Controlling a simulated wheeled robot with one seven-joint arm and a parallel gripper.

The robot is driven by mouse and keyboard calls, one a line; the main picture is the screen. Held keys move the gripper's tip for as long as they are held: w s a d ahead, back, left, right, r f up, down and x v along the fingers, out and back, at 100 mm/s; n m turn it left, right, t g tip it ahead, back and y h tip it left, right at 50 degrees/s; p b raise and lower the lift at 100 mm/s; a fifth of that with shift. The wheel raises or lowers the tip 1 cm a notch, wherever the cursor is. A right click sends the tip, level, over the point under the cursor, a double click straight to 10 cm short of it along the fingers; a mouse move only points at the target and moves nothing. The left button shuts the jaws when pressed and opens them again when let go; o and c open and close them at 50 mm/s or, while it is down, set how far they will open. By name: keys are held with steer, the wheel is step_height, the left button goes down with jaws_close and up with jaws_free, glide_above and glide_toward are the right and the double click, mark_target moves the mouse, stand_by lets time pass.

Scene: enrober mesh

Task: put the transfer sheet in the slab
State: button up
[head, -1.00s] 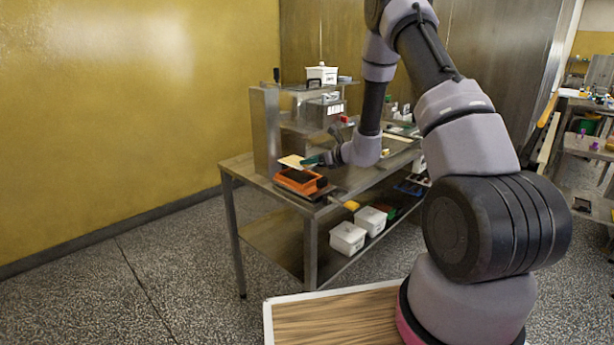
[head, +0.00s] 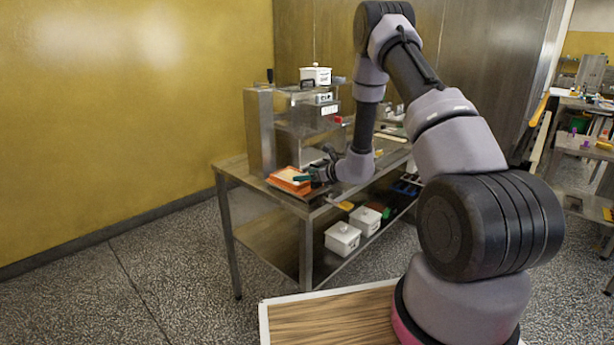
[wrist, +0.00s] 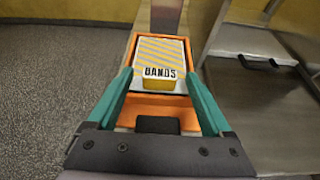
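The transfer sheet (wrist: 160,52) has yellow and grey stripes, the word BANDS and a yellow tab at its near edge. In the wrist view it lies within the rim of the orange slab (wrist: 160,101), looking flat; I cannot tell whether it is fully seated. The orange slab (head: 284,181) is at the near left end of the steel table. My gripper (wrist: 158,77) has its two teal fingers spread on either side of the sheet's near end, with gaps beside the yellow tab. In the head view my gripper (head: 298,179) is low over the slab.
The steel table (head: 232,165) has a tall metal machine (head: 262,130) just behind the slab. A white lidded box (head: 316,75) stands on the machine's upper shelf. White bins (head: 342,238) sit on the lower shelf. The floor left of the table is clear.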

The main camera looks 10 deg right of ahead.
steer(key=shift+s+d+r, duration=0.1)
steer(key=shift+d+r, duration=0.05)
steer(key=shift+r, duration=0.05)
steer(key=v, duration=1.1)
steer(key=s+a+r+n+g+y, duration=0.1)
steer(key=s+a+r+n+g, duration=0.15)
steer(key=s+r+n, duration=0.35)
steer(key=s+a+r+n+g+y, duration=0.1)
steer(key=s+a+r+n+g, duration=0.2)
steer(key=r, duration=0.5)
steer(key=s+a+r+n+g+y, duration=0.1)
steer(key=s+a+r+n, duration=0.35)
steer(key=r, duration=0.25)
steer(key=s+d+r+n+t+h, duration=0.1)
steer(key=s+d+r+n+h, duration=0.3)
steer(key=s, duration=0.5)
steer(key=s+d+r+n+t+h, duration=0.1)
steer(key=s+d+r+n+h, duration=0.4)
steer(key=s, duration=0.4)
steer(key=shift+d+r+n+t, duration=0.25)
steer(key=shift+r+n+t, duration=0.1)
steer(key=shift+r+n, duration=0.6)
